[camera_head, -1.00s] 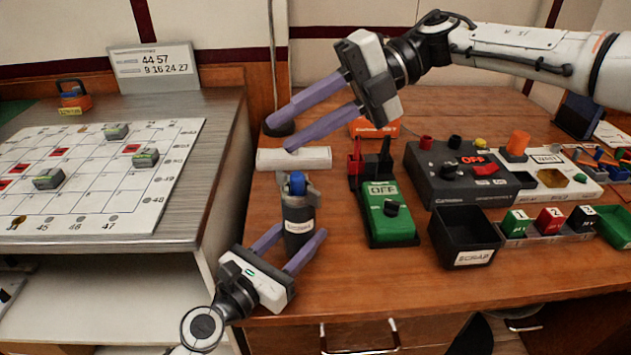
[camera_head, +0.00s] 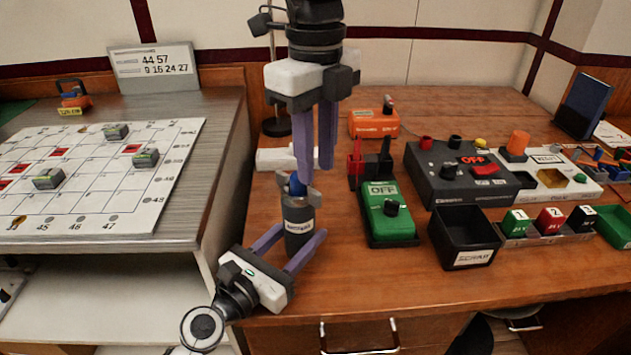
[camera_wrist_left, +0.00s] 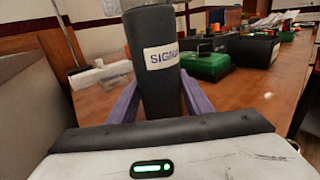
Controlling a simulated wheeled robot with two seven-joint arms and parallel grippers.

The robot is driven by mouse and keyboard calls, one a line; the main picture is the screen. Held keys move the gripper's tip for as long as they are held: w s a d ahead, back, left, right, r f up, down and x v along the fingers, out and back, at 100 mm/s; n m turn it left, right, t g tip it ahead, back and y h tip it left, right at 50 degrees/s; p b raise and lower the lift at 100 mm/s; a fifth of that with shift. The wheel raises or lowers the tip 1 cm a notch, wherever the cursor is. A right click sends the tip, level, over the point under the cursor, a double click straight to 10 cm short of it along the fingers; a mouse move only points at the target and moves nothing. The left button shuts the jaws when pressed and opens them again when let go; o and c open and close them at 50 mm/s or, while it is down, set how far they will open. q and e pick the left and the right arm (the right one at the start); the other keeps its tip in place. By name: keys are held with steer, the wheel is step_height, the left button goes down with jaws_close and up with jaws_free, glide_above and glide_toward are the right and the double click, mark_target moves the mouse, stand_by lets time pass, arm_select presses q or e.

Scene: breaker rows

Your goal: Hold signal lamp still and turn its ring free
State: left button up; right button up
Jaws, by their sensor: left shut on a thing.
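The signal lamp (camera_head: 299,225) is a dark grey upright cylinder with a white label, a grey lugged ring (camera_head: 312,196) and a blue top (camera_head: 297,184). It stands near the front left of the wooden bench. My left gripper (camera_head: 300,236) is shut on its body, one finger on each side. The lamp also fills the middle of the left wrist view (camera_wrist_left: 158,75), its top cut off. My right gripper (camera_head: 315,176) points down just above the ring, fingertips at the blue top's right. Its fingers look close together from this angle; whether they touch the ring is unclear.
A white block (camera_head: 275,160) lies behind the lamp. A green box marked OFF (camera_head: 388,222), a black scrap bin (camera_head: 465,238) and a dark control box (camera_head: 455,178) stand to the right. The bench between the lamp and the green box is clear.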

mark_target(315, 192)
arm_select(q)
steer(key=shift+r, duration=0.1)
arm_select(e)
step_height(315, 192, down, 5)
stand_by(0.3)
jaws_close()
